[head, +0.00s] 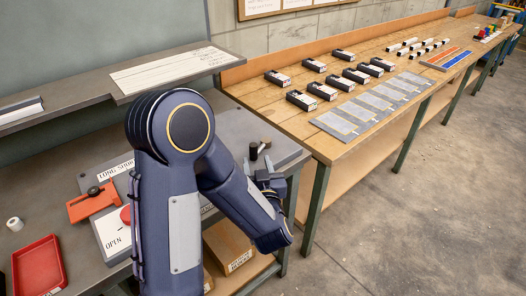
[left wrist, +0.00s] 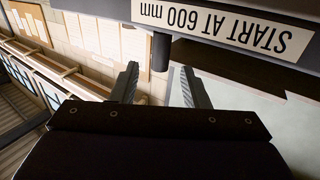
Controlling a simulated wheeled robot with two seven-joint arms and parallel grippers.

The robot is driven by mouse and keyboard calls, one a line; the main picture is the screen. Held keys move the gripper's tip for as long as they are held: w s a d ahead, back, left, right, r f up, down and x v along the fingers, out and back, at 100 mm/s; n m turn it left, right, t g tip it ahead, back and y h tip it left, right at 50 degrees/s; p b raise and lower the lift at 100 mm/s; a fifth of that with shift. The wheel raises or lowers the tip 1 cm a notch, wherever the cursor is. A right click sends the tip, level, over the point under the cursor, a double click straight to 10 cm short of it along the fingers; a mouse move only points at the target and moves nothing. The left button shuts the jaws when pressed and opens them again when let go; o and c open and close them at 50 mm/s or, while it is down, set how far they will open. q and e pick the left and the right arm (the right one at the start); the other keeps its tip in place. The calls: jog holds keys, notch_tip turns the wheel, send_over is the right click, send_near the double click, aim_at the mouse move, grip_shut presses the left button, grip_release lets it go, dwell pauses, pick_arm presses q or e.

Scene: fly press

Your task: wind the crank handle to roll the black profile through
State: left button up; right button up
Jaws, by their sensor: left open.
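My left gripper (head: 268,174) is at the right end of the dark grey bench, with my arm hiding much of the machine behind it. In the left wrist view my left gripper (left wrist: 159,68) is open and empty. A short black cylinder (left wrist: 161,52), which looks like the crank handle's grip, stands between and just beyond its fingertips. It does not look gripped. I cannot make out the black profile. My right gripper is not in view.
A "START AT 600 mm" label (left wrist: 250,30) is close above the fingers. A red tray (head: 38,266), an orange-red block (head: 93,203) and a white roll (head: 15,224) lie on the bench at left. A wooden table (head: 345,148) with several black boxes stands right. The floor at right is clear.

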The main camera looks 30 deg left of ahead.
aim_at(254, 152)
pick_arm(q)
jog(key=p+x, duration=0.1)
jog(key=x, duration=0.5)
jog(key=shift+w+a, duration=0.2)
jog(key=shift+a, duration=0.05)
grip_shut()
